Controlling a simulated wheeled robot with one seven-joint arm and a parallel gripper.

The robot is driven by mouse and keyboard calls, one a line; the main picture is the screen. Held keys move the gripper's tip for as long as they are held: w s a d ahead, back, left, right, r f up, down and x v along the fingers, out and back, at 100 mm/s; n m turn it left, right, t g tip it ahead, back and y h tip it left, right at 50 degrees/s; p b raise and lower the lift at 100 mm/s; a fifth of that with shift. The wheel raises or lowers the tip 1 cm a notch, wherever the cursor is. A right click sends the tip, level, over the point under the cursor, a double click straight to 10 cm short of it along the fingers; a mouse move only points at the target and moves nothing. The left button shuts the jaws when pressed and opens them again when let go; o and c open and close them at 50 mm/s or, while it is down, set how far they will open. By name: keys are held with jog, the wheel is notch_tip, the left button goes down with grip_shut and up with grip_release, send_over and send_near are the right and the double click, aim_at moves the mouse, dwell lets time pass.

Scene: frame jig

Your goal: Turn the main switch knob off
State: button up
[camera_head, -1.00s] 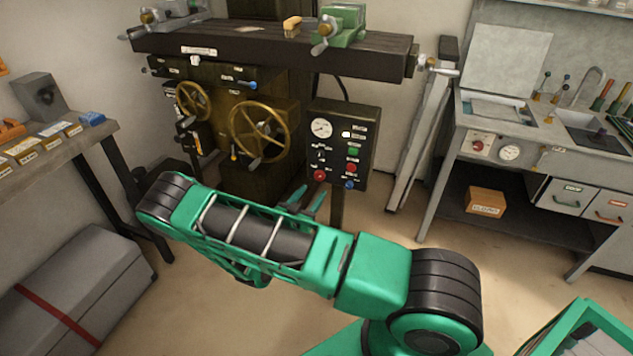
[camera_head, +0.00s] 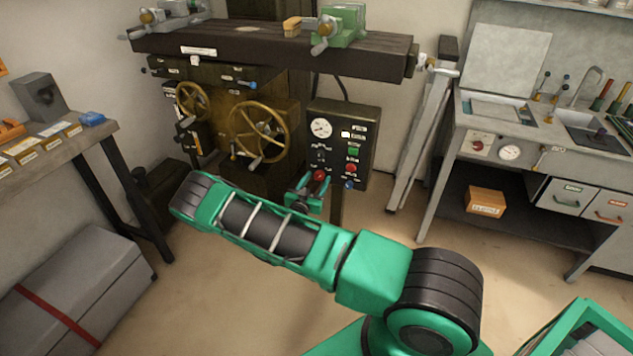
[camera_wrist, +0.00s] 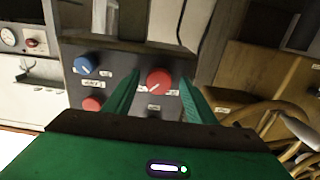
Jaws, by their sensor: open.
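The dark control panel (camera_head: 334,170) stands on a post below the right end of the machine's table. At its lower left is a red round knob (camera_head: 319,175), which also shows in the wrist view (camera_wrist: 158,79) with a white mark on its face. Its label is too small to read, so I cannot tell for sure that it is the main switch. My gripper (camera_head: 308,190) is open in front of the panel's lower left. In the wrist view the fingers (camera_wrist: 160,84) appear on either side of the red knob; contact is unclear.
A blue knob (camera_wrist: 85,65) and another red control (camera_wrist: 92,104) sit close beside one finger. Brass handwheels (camera_head: 258,130) are left of the panel.

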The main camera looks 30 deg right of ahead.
jog(key=shift+w+d, duration=0.15)
jog(key=shift+d, duration=0.05)
jog(key=c, duration=1)
jog(key=shift+c, duration=0.2)
